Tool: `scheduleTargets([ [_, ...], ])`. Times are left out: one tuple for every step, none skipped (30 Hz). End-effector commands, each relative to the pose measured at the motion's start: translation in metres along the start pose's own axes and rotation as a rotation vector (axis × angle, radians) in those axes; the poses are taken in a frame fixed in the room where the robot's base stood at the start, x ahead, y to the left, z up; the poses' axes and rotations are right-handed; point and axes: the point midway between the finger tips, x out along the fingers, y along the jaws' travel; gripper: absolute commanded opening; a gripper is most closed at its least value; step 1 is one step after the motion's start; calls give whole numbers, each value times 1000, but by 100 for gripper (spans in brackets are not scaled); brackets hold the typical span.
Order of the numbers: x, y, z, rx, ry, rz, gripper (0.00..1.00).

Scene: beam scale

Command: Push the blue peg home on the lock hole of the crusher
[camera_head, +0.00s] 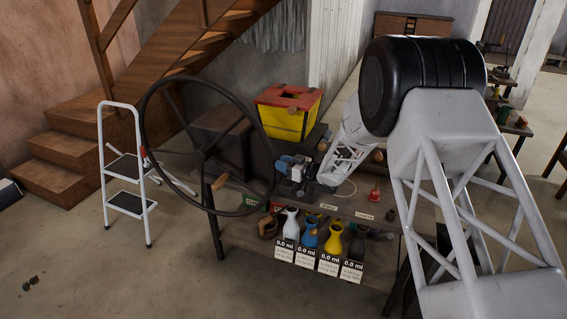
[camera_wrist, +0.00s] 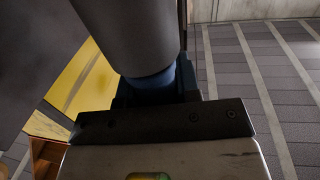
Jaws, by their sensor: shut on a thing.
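The crusher (camera_head: 286,122) is a yellow box with a red top and a dark square opening, standing on the bench. A large dark handwheel (camera_head: 203,148) stands on its left. My gripper (camera_head: 293,172) is at the front of the crusher, low by the bench top. It is shut on the blue peg (camera_head: 287,161), of which a small blue part shows there. In the wrist view a dark blue part of the peg (camera_wrist: 152,83) shows under a grey cylinder, above the dark jaw bar. The lock hole is hidden, and I cannot tell how deep the peg sits.
A lower shelf holds several coloured flasks (camera_head: 309,232) with white "0.0 ml" cards (camera_head: 306,257). A small red item (camera_head: 374,194) stands on the bench to the right of my gripper. A white step ladder (camera_head: 126,175) stands at left, with wooden stairs (camera_head: 75,145) behind.

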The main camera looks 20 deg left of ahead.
Motion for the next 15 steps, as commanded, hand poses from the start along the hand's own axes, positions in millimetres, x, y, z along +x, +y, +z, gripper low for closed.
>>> scheduleTargets([
  [0, 0, 1, 0, 0, 0, 8],
  [0, 0, 2, 0, 0, 0, 8],
  [0, 0, 3, 0, 0, 0, 8],
  [0, 0, 3, 0, 0, 0, 8],
  [0, 0, 4, 0, 0, 0, 8],
  [0, 0, 5, 0, 0, 0, 8],
  [0, 0, 5, 0, 0, 0, 8],
  [0, 0, 6, 0, 0, 0, 8],
  [0, 0, 7, 0, 0, 0, 8],
  [0, 0, 6, 0, 0, 0, 32],
  [0, 0, 6, 0, 0, 0, 37],
  [0, 0, 7, 0, 0, 0, 43],
  [0, 0, 7, 0, 0, 0, 47],
  [0, 0, 7, 0, 0, 0, 52],
  [0, 0, 6, 0, 0, 0, 58],
])
